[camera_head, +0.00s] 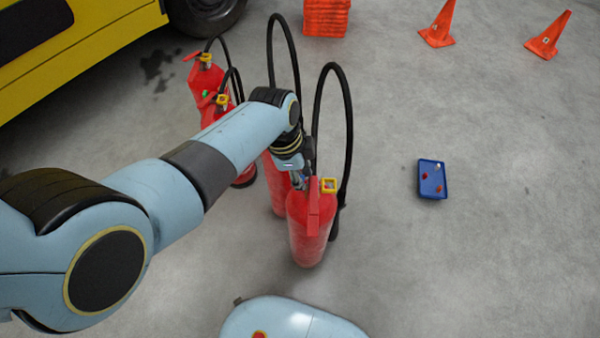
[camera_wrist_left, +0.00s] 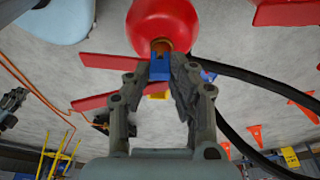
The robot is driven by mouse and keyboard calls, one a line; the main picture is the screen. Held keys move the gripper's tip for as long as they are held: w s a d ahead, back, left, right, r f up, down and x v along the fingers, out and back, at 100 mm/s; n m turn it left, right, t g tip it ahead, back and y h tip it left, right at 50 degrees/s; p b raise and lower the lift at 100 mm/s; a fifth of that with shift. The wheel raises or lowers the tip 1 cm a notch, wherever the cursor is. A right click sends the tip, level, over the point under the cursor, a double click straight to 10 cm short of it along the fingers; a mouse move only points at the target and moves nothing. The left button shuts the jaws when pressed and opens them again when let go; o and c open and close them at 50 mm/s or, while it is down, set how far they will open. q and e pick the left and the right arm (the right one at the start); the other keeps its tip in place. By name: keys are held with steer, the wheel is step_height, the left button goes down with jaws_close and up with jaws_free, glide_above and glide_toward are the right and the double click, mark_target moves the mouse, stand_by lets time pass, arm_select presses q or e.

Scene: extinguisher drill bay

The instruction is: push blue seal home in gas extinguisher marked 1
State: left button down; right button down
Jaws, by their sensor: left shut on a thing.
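In the head view my left arm reaches to the nearest red extinguisher (camera_head: 308,240), whose number I cannot read. My left gripper (camera_head: 299,182) is beside its red handle (camera_head: 314,212), partly hidden by the arm. In the left wrist view the gripper (camera_wrist_left: 160,77) is shut on the blue seal (camera_wrist_left: 159,66). The seal is at the brownish neck (camera_wrist_left: 161,46) below the red body (camera_wrist_left: 163,20) in the picture. I cannot tell how deep it sits. A dark shape at that view's left edge may be my right gripper; its jaws are unclear.
A second red extinguisher (camera_head: 275,190) stands close behind, and others (camera_head: 207,78) stand further left. Black hoses (camera_head: 317,115) arch around them. A blue tray (camera_head: 426,190) with small items lies on the floor to the right. Orange cones (camera_head: 438,28) stand far back. The right floor is mostly clear.

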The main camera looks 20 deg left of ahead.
arm_select(q)
steer(key=c, duration=1.1)
jaws_free()
step_height(320, 180, up, 12)
steer(key=a, duration=0.2)
steer(key=s+a+f+n+y+b, duration=0.1)
steer(key=s+a+f+n, duration=0.3)
steer(key=s+f, duration=0.7)
steer(key=s+a+f+n+y+b, duration=0.1)
steer(key=s+a+f+n, duration=0.4)
steer(key=s+f, duration=0.6)
steer(key=s+a+f+n+b, duration=0.2)
steer(key=s+a+f+n, duration=0.3)
steer(key=s+f, duration=0.7)
steer(key=shift+s+a+y, duration=0.15)
steer(key=shift+s+a, duration=0.2)
steer(key=shift+s, duration=0.5)
steer(key=shift+s+a+y, duration=0.1)
steer(key=shift+s+a, duration=0.3)
steer(key=shift+s, duration=0.5)
steer(key=shift+s+a+y, duration=0.15)
steer(key=shift+s+a, duration=0.2)
steer(key=shift+s, duration=0.5)
